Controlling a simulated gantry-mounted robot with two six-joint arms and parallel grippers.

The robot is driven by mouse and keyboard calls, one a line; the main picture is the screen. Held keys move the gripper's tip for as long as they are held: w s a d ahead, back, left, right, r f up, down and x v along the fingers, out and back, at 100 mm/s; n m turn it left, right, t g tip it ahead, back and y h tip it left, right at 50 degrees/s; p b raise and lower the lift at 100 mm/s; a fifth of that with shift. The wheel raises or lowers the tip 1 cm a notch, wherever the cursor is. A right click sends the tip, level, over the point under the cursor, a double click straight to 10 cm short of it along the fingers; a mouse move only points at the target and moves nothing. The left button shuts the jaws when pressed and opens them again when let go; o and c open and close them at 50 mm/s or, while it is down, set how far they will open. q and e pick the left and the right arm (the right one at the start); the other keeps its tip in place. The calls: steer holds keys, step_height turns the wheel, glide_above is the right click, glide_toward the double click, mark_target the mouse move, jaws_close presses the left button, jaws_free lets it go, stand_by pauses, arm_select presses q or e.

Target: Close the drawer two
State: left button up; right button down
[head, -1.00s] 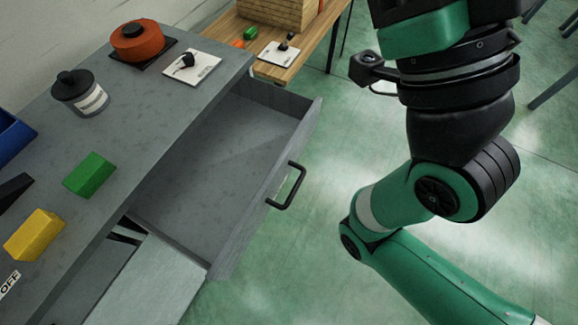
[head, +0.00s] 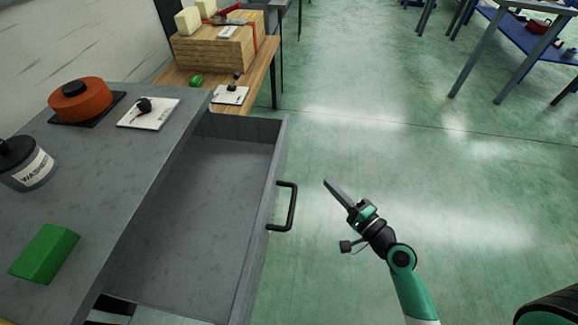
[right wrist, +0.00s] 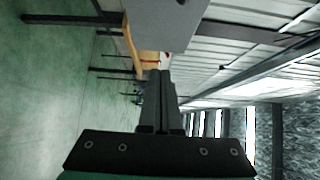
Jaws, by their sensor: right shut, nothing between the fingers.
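A grey drawer (head: 215,165) stands pulled out from the grey workbench (head: 120,160) in the head view, and it looks empty. Its black handle (head: 291,206) is on the front panel, facing right. My right gripper (head: 328,184) is to the right of the handle, apart from it, with its fingers shut and nothing between them. In the right wrist view the shut fingers (right wrist: 160,75) point ahead, with a grey surface above their tips. My left gripper is not in view. I cannot read any number on the drawer.
On the bench are an orange round object (head: 82,102), a white switch plate (head: 148,112), a washers jar (head: 28,165) and a green block (head: 45,252). A wooden table (head: 258,72) with stacked boards stands behind. The green floor (head: 430,190) right of the drawer is open.

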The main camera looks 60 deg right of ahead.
glide_toward(285, 152)
steer(key=w+d, duration=0.2)
steer(key=d, duration=0.1)
steer(key=shift+w+a+r+p, duration=0.2)
steer(key=shift+w+r+p, duration=0.05)
steer(key=shift+w, duration=0.3)
steer(key=shift+w+a+r+p, duration=0.25)
steer(key=shift+w, duration=0.35)
steer(key=shift+w+a+f, duration=0.15)
steer(key=shift+w+a, duration=0.1)
steer(key=shift+w, duration=0.2)
